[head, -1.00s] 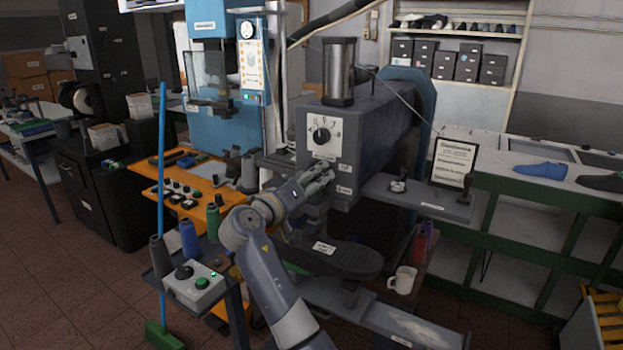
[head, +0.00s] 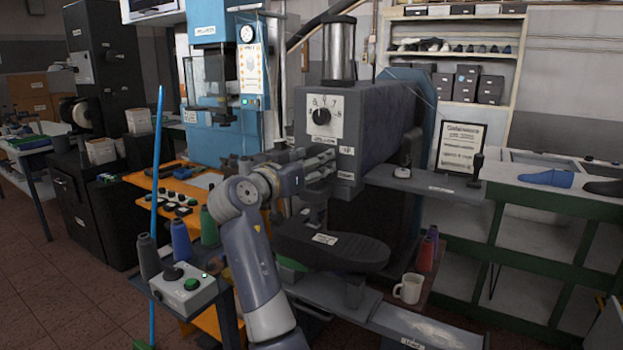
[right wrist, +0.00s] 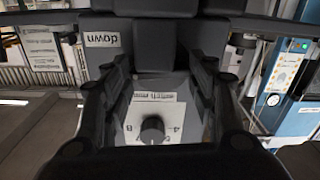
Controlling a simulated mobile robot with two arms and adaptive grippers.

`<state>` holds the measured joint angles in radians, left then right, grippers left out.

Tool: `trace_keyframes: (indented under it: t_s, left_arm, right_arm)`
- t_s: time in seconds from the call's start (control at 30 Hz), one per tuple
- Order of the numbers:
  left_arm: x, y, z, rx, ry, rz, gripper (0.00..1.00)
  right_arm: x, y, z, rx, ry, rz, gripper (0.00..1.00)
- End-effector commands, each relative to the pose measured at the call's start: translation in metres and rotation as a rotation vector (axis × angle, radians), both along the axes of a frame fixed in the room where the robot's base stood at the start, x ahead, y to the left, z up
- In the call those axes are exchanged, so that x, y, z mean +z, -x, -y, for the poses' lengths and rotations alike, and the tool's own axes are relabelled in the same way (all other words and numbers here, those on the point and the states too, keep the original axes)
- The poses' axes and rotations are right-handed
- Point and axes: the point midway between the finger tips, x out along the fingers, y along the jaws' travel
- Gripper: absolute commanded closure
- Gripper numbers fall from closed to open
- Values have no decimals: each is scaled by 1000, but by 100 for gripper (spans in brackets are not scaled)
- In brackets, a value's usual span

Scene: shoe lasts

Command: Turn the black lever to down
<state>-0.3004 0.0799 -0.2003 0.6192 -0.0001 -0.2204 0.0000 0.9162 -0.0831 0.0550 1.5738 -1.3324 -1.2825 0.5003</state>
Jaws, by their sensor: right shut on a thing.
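My right gripper (head: 322,162) is at the front face of the grey press (head: 368,112), beside two small labels, an upper one (head: 346,151) and a lower one (head: 345,176). In the right wrist view the label (right wrist: 102,40) reads "down". My right gripper's two dark fingers (right wrist: 158,75) reach forward there, with a dark block (right wrist: 155,55) between them. The gripper is shut on the black lever, which its fingers largely hide, so I cannot tell the lever's exact angle. My left gripper is not in view.
A dial with a black knob (head: 321,116) sits above the gripper. A black sole-shaped pad (head: 330,248) lies below it. A side shelf (head: 425,182) juts out to the right. A white mug (head: 409,288) and a green-button box (head: 185,290) stand lower down.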

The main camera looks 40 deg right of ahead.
Motion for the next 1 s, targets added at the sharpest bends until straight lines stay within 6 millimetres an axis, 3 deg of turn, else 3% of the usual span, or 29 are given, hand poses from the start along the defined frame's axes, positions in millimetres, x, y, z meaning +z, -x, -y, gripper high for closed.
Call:
trace_keyframes:
  t_s: [0.03,0.23,0.77,0.8,0.83,0.87,1.0]
  left_arm:
    - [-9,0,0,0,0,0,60]
    - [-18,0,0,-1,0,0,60]
    - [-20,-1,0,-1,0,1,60]
    - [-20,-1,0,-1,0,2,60]
    - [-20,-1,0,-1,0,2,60]
    - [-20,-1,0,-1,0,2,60]
    - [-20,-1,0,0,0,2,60]
  right_arm:
    - [-4,0,0,1,-9,22,71]
    - [-2,0,0,1,-33,80,71]
    - [0,0,0,1,-42,102,71]
    - [0,0,0,1,-42,102,38]
    - [0,0,0,1,-42,102,31]
    - [0,0,0,1,-42,102,27]
    - [0,0,0,0,-42,102,27]
